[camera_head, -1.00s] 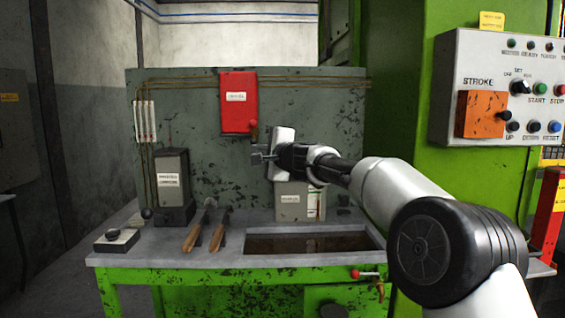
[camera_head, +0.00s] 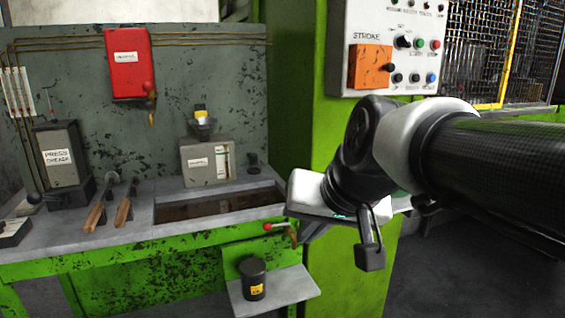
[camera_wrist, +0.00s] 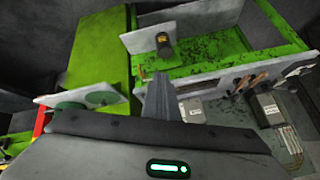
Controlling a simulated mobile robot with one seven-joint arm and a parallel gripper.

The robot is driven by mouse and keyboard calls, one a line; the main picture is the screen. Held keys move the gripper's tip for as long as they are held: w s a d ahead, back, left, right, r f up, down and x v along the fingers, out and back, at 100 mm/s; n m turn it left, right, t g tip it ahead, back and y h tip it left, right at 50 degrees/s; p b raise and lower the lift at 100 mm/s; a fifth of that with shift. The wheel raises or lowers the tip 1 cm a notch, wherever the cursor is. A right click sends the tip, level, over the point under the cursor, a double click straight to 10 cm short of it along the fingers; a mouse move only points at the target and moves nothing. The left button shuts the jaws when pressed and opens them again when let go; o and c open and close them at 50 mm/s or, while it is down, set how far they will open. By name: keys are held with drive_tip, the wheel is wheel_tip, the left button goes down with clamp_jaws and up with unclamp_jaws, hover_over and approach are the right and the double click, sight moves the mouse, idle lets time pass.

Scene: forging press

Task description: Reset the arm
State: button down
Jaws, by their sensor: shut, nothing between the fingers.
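My gripper shows in the wrist view (camera_wrist: 161,95) with its two dark fingers together, holding nothing. In the head view my arm reaches in from the right edge, and my gripper (camera_head: 369,254) hangs low, its fingers pointing down. It is in front of the green press column (camera_head: 330,135), to the right of the workbench (camera_head: 150,250) and below the control panel. It looks clear of the bench, but its exact distance from the column cannot be told.
The control panel (camera_head: 386,20) with an orange STROKE box is above my wrist. A black canister (camera_head: 253,278) stands on a low shelf (camera_head: 290,285). The bench bears wooden-handled tools (camera_head: 123,205), a dark box (camera_head: 60,158) and a recessed trough (camera_head: 215,205). Dark floor lies open at lower right.

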drive_tip(key=s+d+f+g+h, duration=0.2)
drive_tip(key=s+d+f+h, duration=0.1)
drive_tip(key=s+d+f, duration=0.65)
wheel_tip(320, 180, up, 29)
drive_tip(key=s+p, duration=0.2)
drive_tip(key=p, duration=2.5)
drive_tip(key=shift+d+r+p, duration=0.15)
drive_tip(key=shift+p, duration=0.2)
